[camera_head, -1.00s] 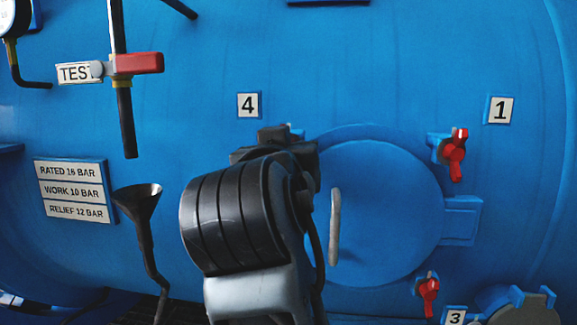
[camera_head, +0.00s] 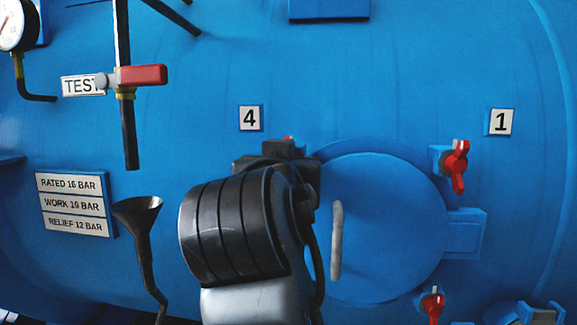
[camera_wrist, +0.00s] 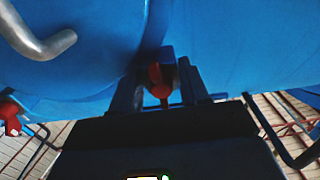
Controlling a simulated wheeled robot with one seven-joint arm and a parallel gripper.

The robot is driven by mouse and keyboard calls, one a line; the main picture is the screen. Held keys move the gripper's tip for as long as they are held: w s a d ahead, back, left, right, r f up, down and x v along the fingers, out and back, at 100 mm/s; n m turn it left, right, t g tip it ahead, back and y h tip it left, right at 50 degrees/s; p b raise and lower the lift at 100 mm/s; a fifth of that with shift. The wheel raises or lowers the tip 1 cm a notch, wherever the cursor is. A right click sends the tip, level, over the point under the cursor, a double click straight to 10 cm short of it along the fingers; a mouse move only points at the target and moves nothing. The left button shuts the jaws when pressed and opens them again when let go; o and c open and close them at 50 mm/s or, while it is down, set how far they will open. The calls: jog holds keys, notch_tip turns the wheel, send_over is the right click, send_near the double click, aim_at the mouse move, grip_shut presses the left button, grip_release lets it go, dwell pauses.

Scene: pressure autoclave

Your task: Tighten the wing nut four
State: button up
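The label 4 plate (camera_head: 250,118) is on the blue vessel, above left of the round door. Just below it a small red tip of wing nut four (camera_head: 288,138) shows; my gripper (camera_head: 278,150) and wrist hide the rest. In the wrist view the red wing nut (camera_wrist: 160,82) sits in the gap between the two fingers of my gripper (camera_wrist: 161,88), which look apart. Whether either finger touches the nut I cannot tell.
The round blue door (camera_head: 375,220) has a grey handle (camera_head: 337,240). Red wing nuts stand by label 1 (camera_head: 457,167) and at the lower right (camera_head: 433,305). A black funnel (camera_head: 138,212) and a red-handled valve (camera_head: 142,75) are left of my arm.

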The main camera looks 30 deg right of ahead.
jog(key=shift+o, duration=0.2)
jog(key=v, duration=0.7)
jog(key=shift+s+a, duration=0.25)
jog(key=shift+s, duration=0.05)
